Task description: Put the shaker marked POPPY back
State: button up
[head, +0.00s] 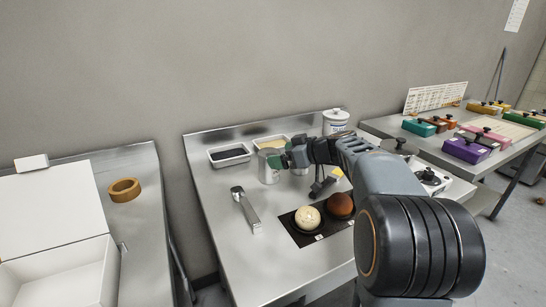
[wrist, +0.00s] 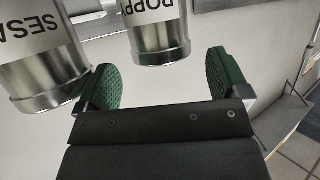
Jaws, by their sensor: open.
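The shaker marked POPPY (wrist: 158,35) is a metal cylinder with a white label, seen upside down in the wrist view. My gripper (wrist: 165,80) is open and empty, its green pads apart, with the POPPY shaker just beyond the gap and not touched. A second metal shaker, labelled SESA… (wrist: 45,65), is close by the left pad. In the head view my gripper (head: 287,160) is low over the middle bench beside a metal shaker (head: 268,168). Another metal shaker is partly hidden behind the gripper. I cannot tell which is which there.
Behind stand a tray of dark seeds (head: 229,155), a pale-filled tray (head: 270,143) and a white canister (head: 335,121). Two buns, pale (head: 308,217) and brown (head: 340,204), sit on a dark mat (head: 302,240).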

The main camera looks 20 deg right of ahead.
jog(key=v, duration=0.6)
jog(key=shift+s+d, duration=0.25)
jog(key=shift+s, duration=0.05)
jog(key=shift+a+r, duration=0.1)
jog(key=shift+r, duration=0.05)
jog(key=s+a+m+g+h+p, duration=0.4)
jog(key=s+a+g+p, duration=0.1)
jog(key=s+a+p, duration=0.4)
jog(key=s+d+m+g+h+p, duration=0.1)
jog(key=s+m+h+p, duration=0.3)
jog(key=s+p, duration=0.4)
jog(key=s+h, duration=0.1)
jog(key=s, duration=0.3)
jog(key=shift+s+m, duration=0.25)
jog(key=shift+m, duration=0.05)
